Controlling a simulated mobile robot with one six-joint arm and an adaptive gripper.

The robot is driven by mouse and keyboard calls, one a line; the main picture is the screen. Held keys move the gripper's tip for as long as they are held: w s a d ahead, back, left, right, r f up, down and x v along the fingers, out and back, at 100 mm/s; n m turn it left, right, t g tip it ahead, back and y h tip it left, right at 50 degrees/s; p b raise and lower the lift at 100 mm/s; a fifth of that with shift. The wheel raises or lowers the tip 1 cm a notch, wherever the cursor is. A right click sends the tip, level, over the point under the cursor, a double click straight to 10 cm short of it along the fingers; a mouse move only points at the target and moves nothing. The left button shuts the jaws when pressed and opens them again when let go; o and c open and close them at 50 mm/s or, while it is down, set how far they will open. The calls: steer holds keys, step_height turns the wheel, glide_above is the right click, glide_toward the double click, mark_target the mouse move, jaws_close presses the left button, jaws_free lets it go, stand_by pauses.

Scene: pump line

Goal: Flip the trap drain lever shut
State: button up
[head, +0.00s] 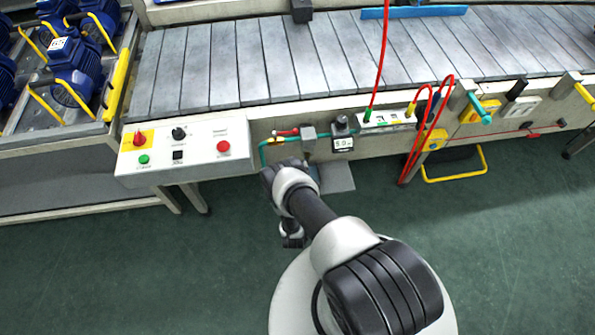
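A small red lever (287,132) lies roughly level on the pipework at the front of the conveyor. It is beside a grey block (309,134), above a bent teal pipe (265,152) with a yellow fitting. I cannot tell whether this red lever is the trap drain lever. My arm covers the area just below the pipework, so any lever there is hidden. My arm reaches up to this spot and folds back down. The dark end of my arm, near my gripper (292,241), hangs over the floor, apart from the pipework. The fingers cannot be made out.
A control box (186,150) with buttons stands left of the pipework. A small gauge (343,143) and red hoses (424,130) are to the right. A teal handle (481,108) sticks out farther right. A yellow-framed step (455,168) is below. The green floor is mostly clear.

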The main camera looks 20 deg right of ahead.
step_height(320, 180, up, 10)
stand_by(0.7)
steer(key=shift+s, duration=0.1)
stand_by(0.3)
